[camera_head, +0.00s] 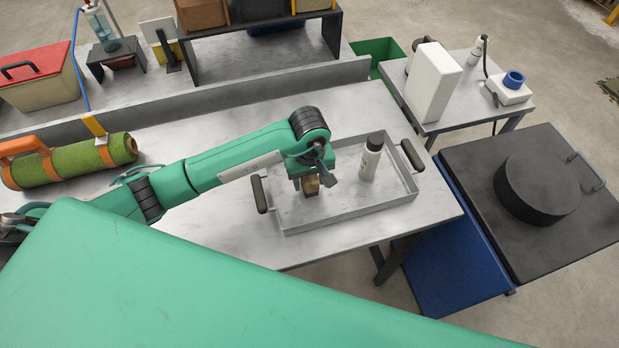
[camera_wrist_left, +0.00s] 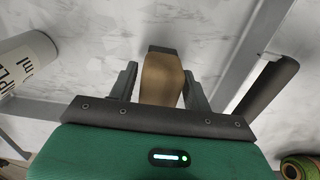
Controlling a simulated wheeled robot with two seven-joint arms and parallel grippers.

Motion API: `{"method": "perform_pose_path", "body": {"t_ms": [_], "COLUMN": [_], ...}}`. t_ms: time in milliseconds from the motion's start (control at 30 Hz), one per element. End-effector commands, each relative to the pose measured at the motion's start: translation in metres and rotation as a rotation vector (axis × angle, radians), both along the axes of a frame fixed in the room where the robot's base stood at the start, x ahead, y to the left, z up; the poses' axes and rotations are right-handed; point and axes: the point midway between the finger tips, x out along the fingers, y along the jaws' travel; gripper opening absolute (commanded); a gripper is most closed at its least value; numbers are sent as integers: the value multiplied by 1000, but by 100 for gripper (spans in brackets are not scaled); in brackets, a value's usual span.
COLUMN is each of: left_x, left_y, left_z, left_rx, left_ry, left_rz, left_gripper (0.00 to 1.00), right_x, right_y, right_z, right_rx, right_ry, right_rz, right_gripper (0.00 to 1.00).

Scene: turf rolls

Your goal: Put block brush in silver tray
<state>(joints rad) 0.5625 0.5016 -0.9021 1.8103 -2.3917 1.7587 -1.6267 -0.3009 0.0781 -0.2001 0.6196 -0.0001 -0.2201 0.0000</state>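The block brush has a tan wooden body (camera_head: 311,185) with a dark end, seen in the left wrist view (camera_wrist_left: 160,80). It is inside the silver tray (camera_head: 340,222), near its left side. My left gripper (camera_head: 309,180) is over the tray, pointing down, with its fingers on either side of the brush. In the left wrist view its fingers (camera_wrist_left: 160,88) stand slightly apart from the brush, with narrow gaps. The brush's lower end is partly hidden, so its contact with the tray floor is unclear. My right gripper is not in view.
A white bottle with a dark cap (camera_head: 370,158) stands in the tray, right of the gripper. The tray has dark handles (camera_head: 260,194) at both ends. A green turf roll (camera_head: 80,163) lies at the left. Bare tabletop (camera_head: 235,225) lies left of the tray.

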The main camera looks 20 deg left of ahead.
Motion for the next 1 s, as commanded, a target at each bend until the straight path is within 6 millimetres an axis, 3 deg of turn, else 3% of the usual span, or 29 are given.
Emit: {"method": "perform_pose_path", "body": {"t_ms": [467,1000], "left_x": [1,1], "left_y": [0,0], "left_z": [7,101], "left_rx": [-1,-1], "left_ry": [-2,-4], "left_rz": [-1,-1], "left_gripper": [58,58], "right_x": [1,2], "right_y": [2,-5], "right_z": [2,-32], "right_rx": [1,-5], "right_ry": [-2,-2], "right_rz": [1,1], "right_gripper": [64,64]}}
